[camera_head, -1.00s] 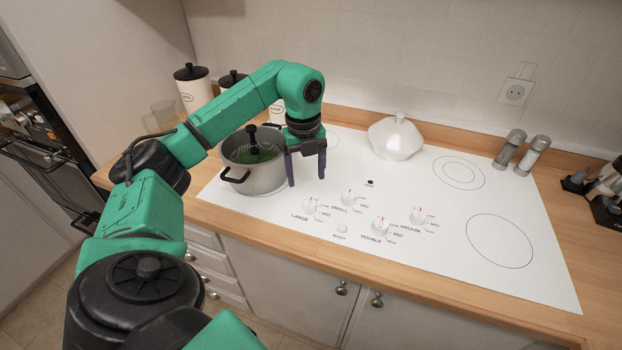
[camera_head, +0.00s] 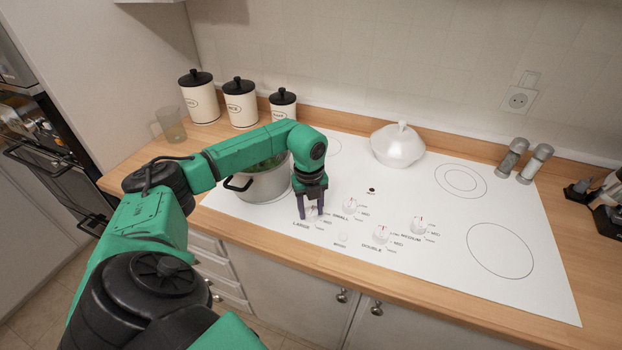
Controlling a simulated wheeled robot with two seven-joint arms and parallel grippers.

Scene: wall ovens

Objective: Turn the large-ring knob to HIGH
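The large-ring knob (camera_head: 312,213) is a small white knob at the front left of the white cooktop, with the word LARGE printed beside it. My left gripper (camera_head: 310,215) points down over this knob, with its dark fingers spread to either side of it. The fingers partly hide the knob, so its pointer cannot be read. I cannot tell whether the fingers touch it. My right gripper is not in view.
A pot (camera_head: 262,184) stands on the left ring, just behind my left arm. Knobs for small (camera_head: 350,206), double (camera_head: 381,235) and medium (camera_head: 418,225) are to the right. A white lidded dish (camera_head: 397,147) stands at the back.

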